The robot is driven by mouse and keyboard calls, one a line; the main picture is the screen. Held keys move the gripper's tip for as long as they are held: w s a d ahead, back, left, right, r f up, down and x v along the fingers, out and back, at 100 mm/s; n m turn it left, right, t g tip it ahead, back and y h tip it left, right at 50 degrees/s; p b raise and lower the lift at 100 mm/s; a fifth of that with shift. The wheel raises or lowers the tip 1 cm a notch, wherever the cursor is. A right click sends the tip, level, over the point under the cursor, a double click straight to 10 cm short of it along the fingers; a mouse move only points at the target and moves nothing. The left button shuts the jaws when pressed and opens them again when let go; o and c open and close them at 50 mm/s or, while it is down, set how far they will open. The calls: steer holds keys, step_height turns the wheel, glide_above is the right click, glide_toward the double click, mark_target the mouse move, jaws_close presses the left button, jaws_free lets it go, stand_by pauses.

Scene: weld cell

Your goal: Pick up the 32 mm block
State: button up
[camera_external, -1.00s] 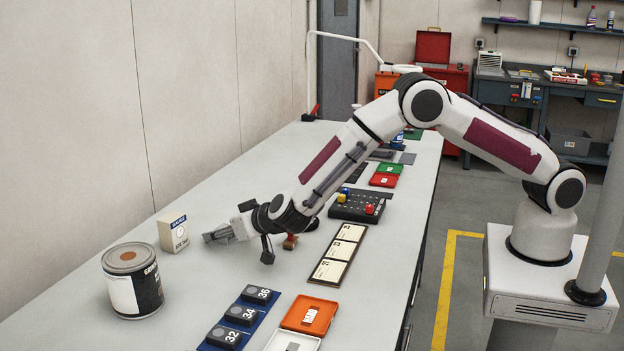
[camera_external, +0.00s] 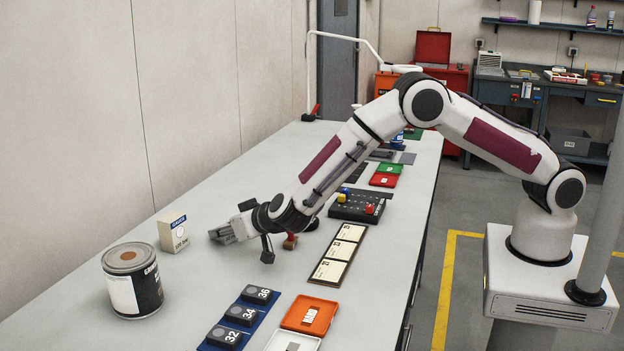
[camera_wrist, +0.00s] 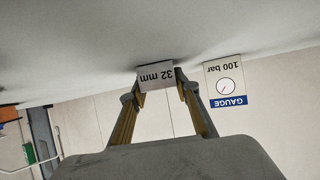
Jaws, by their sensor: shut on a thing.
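A light grey block marked "32 mm" (camera_wrist: 156,76) shows upside down at the fingertips in the wrist view. My gripper (camera_wrist: 157,78) is shut on it, one finger at each side. In the external view my gripper (camera_external: 221,235) is low over the table, left of the arm; the block cannot be made out there. I cannot tell whether the block touches the table.
A gauge box (camera_external: 173,231), also in the wrist view (camera_wrist: 225,83), stands just left of my gripper. A paint can (camera_external: 133,281) stands nearer the front. A blue rack (camera_external: 211,346) holds dark pieces marked 32, 34 and 36. An orange tray (camera_external: 310,314) lies beside it.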

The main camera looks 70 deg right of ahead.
steer(key=shift+r, duration=5)
steer(key=shift+a, duration=0.1)
